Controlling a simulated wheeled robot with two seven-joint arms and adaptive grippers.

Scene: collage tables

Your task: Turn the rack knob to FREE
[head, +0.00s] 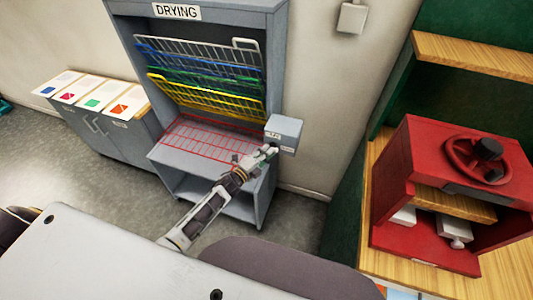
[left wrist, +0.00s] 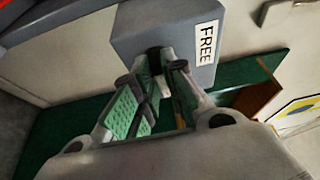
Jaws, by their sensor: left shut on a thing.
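The grey drying rack (head: 276,60) stands against the wall under a DRYING sign. A small grey knob box (head: 287,128) sits on its right side. In the left wrist view the box (left wrist: 135,35) carries a FREE label (left wrist: 207,43) to the right of the dark knob (left wrist: 154,54). My left gripper (head: 270,149) reaches the front of the box. In the left wrist view its fingers (left wrist: 162,62) are closed around the knob and hide part of it. The knob's pointing direction cannot be told. My right gripper is not in view.
White, blue, green and yellow wire shelves (head: 205,92) are tilted up in the rack; the red shelf (head: 210,138) lies low and flat. A low cabinet (head: 115,138) with printed sheets stands left. A red press (head: 430,150) stands on a wooden table at right.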

